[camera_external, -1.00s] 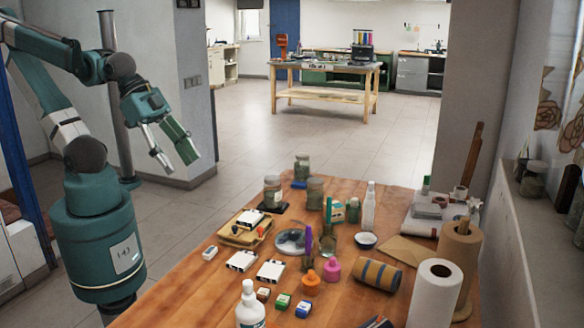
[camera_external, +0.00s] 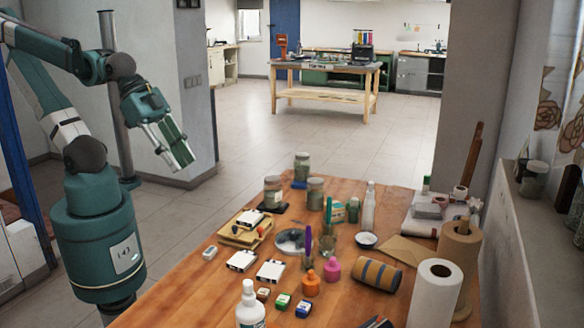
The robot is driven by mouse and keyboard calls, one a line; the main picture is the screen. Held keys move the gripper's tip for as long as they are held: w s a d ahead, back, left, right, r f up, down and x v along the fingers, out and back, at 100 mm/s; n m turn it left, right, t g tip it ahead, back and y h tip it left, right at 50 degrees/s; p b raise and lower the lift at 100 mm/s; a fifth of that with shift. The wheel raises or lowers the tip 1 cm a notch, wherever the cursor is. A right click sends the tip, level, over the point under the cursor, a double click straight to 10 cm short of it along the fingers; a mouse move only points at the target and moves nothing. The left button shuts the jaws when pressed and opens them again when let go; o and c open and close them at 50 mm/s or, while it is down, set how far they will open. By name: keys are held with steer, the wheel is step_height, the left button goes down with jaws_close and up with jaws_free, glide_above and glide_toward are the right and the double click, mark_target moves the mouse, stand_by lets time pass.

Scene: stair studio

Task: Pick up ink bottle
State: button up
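My gripper (camera_external: 180,163) hangs in the air at the left, beyond the left edge of the wooden table and well apart from everything on it. Its fingers are close together with nothing visible between them. Several small containers could be the ink bottle, and I cannot tell which one it is. An orange squat bottle (camera_external: 311,284) and a pink squat bottle (camera_external: 332,269) stand upright in the middle of the table. In front of them are a small green-labelled item (camera_external: 283,301) and a small blue-labelled item (camera_external: 303,309).
A striped roll (camera_external: 377,274) and a paper towel roll (camera_external: 434,295) are at the right. Glass jars (camera_external: 273,192) stand at the back. The wooden table (camera_external: 190,290) is bare at its front left.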

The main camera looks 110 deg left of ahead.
steer(key=shift+w+r, duration=0.1)
steer(key=w+a+n+g+p, duration=0.1)
steer(key=w+a, duration=0.4)
steer(key=w, duration=0.3)
steer(key=w+a+r+n+y+p, duration=0.1)
steer(key=w+a, duration=0.3)
steer(key=w, duration=0.3)
steer(key=w+a+n+g+p, duration=0.1)
steer(key=w+a, duration=0.4)
steer(key=w, duration=0.3)
steer(key=shift+w+a+f+n+g+y+p, duration=0.2)
steer(key=shift+w+a+f+n+p, duration=0.25)
steer(key=shift+w+a+f, duration=2.5)
steer(key=shift+w+a+f+n+g+y+p, duration=0.25)
steer(key=shift+w+a+f+p, duration=0.3)
steer(key=shift+w+a+f, duration=2.4)
steer(key=shift+w+a+f+n+g+y+p, duration=0.15)
steer(key=shift+w+a+f+n+p, duration=0.3)
steer(key=shift+w+a+f, duration=2.45)
steer(key=s+a+r, duration=0.1)
steer(key=s+a, duration=0.1)
steer(key=shift+s+a+r, duration=0.1)
steer(key=shift+s+r, duration=0.25)
steer(key=shift+s, duration=0.05)
